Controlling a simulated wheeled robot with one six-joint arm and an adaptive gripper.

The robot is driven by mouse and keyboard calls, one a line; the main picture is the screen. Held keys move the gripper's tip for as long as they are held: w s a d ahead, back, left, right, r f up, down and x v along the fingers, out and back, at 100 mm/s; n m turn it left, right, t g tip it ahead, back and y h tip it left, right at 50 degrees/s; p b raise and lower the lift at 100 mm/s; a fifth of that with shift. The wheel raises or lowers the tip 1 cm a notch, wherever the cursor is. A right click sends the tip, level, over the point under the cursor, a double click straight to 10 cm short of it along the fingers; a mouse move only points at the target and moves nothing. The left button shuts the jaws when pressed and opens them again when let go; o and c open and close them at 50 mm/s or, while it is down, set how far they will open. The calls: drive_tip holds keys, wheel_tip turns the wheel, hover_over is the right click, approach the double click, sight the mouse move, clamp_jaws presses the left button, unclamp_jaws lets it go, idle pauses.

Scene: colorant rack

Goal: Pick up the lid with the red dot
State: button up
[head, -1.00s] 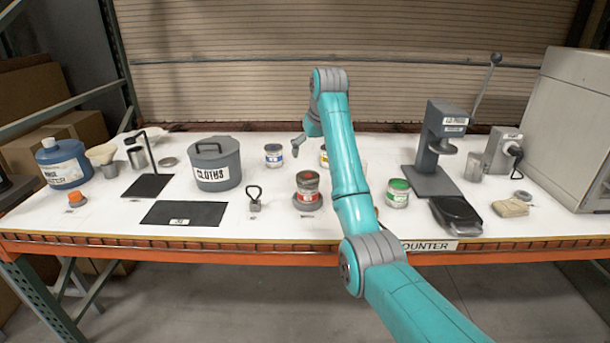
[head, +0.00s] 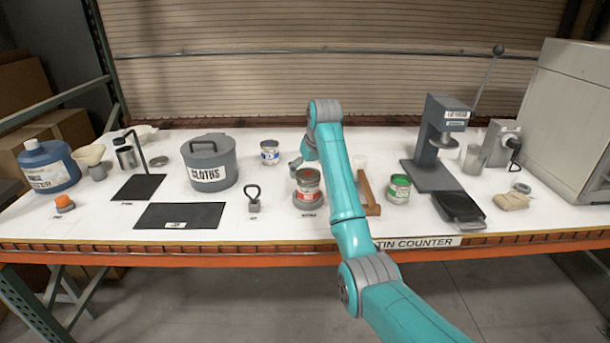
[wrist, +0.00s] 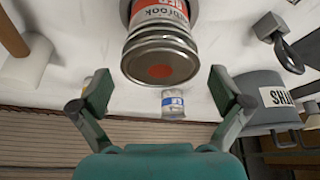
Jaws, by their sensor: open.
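The lid with the red dot (wrist: 160,72) is a round silver lid on a can with a red label (wrist: 158,18), in the upper middle of the wrist view. In the head view the red-labelled can (head: 308,189) stands upright on a dark round base, mid-counter. My gripper (wrist: 163,95) is open and empty, its fingers spread to either side below the lid, not touching it. In the head view my gripper (head: 297,164) is just behind and left of the can, partly hidden by my arm.
A blue-labelled can (head: 270,153) stands behind. A weight with a ring handle (head: 254,205) and the CLOTHS pot (head: 210,165) are left. A wooden piece (head: 370,193), green-labelled can (head: 398,191) and lever press (head: 440,140) are right. The counter's front strip is mostly clear.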

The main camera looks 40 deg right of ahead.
drive_tip(key=c, duration=0.6)
drive_tip(key=shift+c, duration=0.2)
